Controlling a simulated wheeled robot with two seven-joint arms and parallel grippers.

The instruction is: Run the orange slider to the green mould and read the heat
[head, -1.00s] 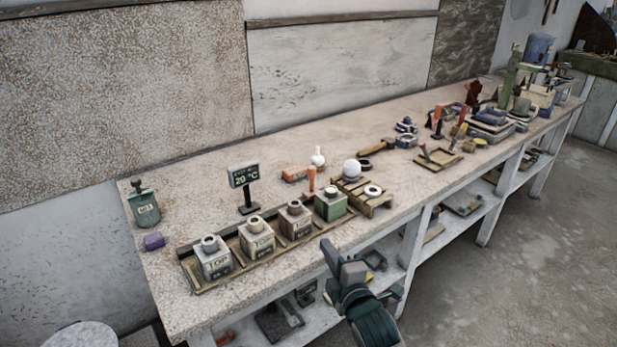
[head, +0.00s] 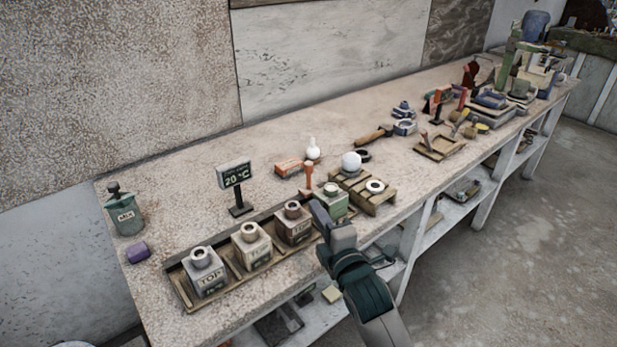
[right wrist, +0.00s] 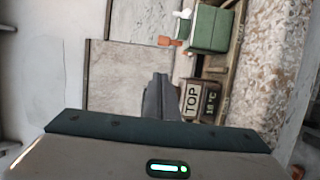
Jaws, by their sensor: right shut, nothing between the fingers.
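The orange slider (head: 309,173) stands upright at the back of the mould row, just behind and left of the green mould (head: 337,204). It also shows in the right wrist view (right wrist: 170,42), beside the green mould (right wrist: 211,28). A small display on a stand (head: 235,176) reads 20 °C. My right gripper (head: 320,214) is shut and empty, in front of the green mould in the picture and hiding part of it. In the right wrist view its closed fingers (right wrist: 157,98) appear apart from the slider. My left gripper is out of view.
A white sphere (head: 351,162) and a wooden rack (head: 374,202) are to the right. The bench is clear behind the display.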

